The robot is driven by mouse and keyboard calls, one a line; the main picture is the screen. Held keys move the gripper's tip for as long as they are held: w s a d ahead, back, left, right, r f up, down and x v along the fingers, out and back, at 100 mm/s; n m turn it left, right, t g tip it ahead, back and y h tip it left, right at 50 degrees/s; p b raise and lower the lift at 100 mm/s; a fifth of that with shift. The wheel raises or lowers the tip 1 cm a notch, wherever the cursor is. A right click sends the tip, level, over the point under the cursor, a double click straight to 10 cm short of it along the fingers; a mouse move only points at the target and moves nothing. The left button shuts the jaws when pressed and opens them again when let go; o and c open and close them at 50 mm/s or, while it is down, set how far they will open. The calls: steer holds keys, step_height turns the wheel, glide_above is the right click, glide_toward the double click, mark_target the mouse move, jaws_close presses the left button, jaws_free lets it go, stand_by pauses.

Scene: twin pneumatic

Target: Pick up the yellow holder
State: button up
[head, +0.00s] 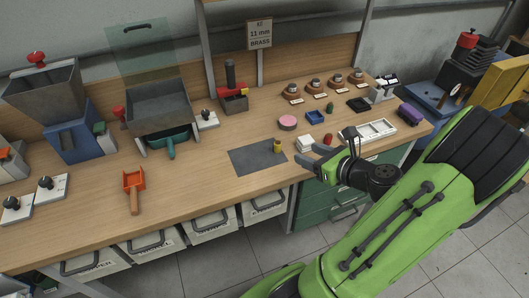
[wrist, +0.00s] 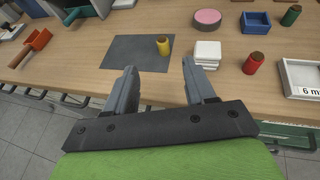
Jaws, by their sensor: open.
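The yellow holder (head: 277,146) is a small upright cylinder with a brown top. It stands on the dark grey mat (head: 250,160), near the mat's right side. My gripper (head: 327,157) is open and empty at the front edge of the bench, to the right of the mat. In the wrist view my gripper (wrist: 158,72) shows both fingers apart, with nothing between them.
A white stack of squares (wrist: 207,53) and a red cylinder (wrist: 254,63) stand right of the holder. A pink disc (wrist: 207,17) and a blue tray (wrist: 256,22) lie behind. An orange scoop (head: 134,187) lies left of the mat.

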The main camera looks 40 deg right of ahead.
mark_target(278, 142)
steer(key=b+x, duration=0.4)
steer(key=x, duration=1.1)
steer(key=shift+s+d+f, duration=0.1)
steer(key=shift+f, duration=0.1)
steer(key=shift+c, duration=0.3)
jaws_close()
